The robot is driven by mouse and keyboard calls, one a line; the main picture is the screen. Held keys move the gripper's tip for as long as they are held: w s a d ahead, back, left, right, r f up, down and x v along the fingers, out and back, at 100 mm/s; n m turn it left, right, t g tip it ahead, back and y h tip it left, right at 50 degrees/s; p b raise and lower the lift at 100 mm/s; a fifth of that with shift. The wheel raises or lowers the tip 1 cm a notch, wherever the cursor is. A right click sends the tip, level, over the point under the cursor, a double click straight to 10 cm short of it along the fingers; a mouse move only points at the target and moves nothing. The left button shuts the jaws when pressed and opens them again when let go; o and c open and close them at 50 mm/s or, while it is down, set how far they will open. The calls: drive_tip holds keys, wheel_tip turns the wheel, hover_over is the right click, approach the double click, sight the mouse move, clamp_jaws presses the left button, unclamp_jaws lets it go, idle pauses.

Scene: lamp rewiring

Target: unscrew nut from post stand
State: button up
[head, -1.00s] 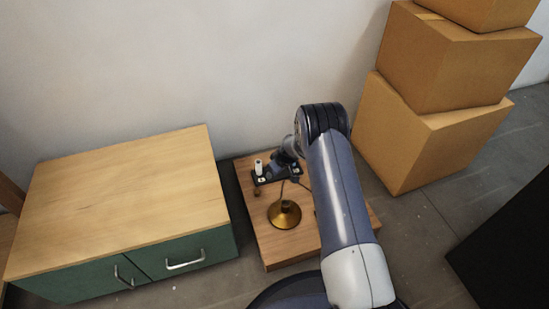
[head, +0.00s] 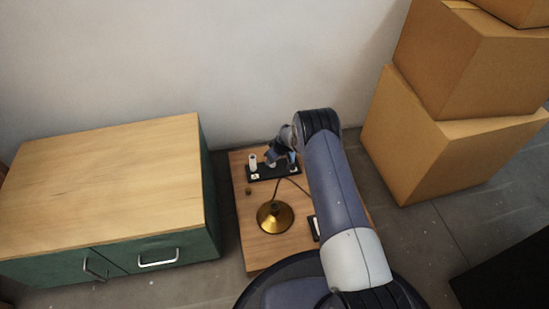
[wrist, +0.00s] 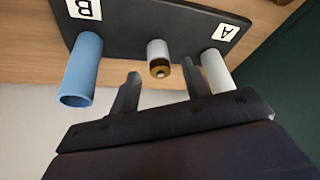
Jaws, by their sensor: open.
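The post stand is a dark plate (head: 262,176) on the low wooden board. In the wrist view its plate (wrist: 130,27) carries labels A and B. A blue post (wrist: 82,70) is by B and a white post (wrist: 216,68) is by A. Between them is a short pale post (wrist: 157,48) with a brass nut (wrist: 159,69) at its end. My gripper (wrist: 161,74) is open, its fingertips on either side of the nut, with gaps visible. In the head view the white post (head: 252,162) shows, and my gripper (head: 273,157) hides the middle post.
A brass lamp base (head: 275,217) with a cord stands on the wooden board (head: 250,245) in front of the stand. A small brown piece (head: 248,191) lies left of it. A green cabinet (head: 115,190) is at left, and cardboard boxes (head: 440,150) are stacked at right.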

drive_tip(key=shift+c, duration=0.3)
clamp_jaws()
drive_tip(key=n+g+y, duration=0.1)
drive_tip(key=n, duration=0.2)
drive_tip(key=shift+w+d+n, duration=0.1)
drive_tip(key=shift+w+n, duration=0.05)
drive_tip(key=shift+n, duration=0.25)
drive_tip(key=n+g, duration=0.1)
drive_tip(key=n, duration=0.3)
drive_tip(key=shift+w+g+y, duration=0.15)
drive_tip(key=shift+g+y, duration=0.25)
unclamp_jaws()
